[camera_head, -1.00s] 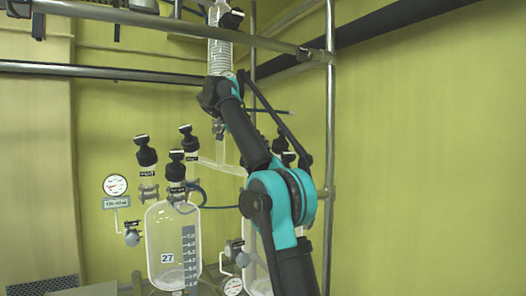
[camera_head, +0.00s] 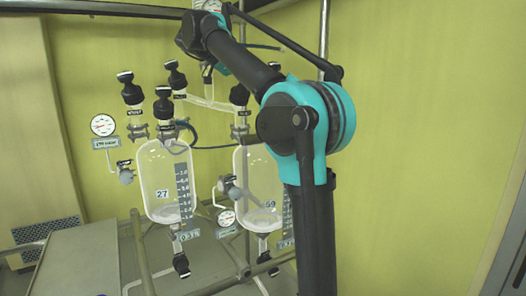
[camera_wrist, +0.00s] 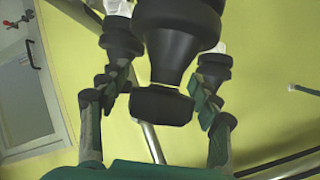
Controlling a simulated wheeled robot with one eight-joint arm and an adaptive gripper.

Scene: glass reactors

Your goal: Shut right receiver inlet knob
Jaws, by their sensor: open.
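In the head view the right receiver (camera_head: 262,190) is a clear glass vessel marked 59, partly covered by my arm. A black knob (camera_head: 239,95) stands above it; other knobs there may be hidden behind my arm. In the wrist view my gripper (camera_wrist: 160,90) is open, with one finger on each side of a large black knob (camera_wrist: 162,105). I cannot tell from this view which knob it is, nor whether the fingers touch it. My gripper is not clearly visible in the head view.
The left receiver (camera_head: 166,185), marked 27, stands beside it with several black knobs on top. A round gauge (camera_head: 103,125) is at its left. A metal post (camera_head: 324,40) rises behind my arm. A grey table surface (camera_head: 80,265) lies at the lower left.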

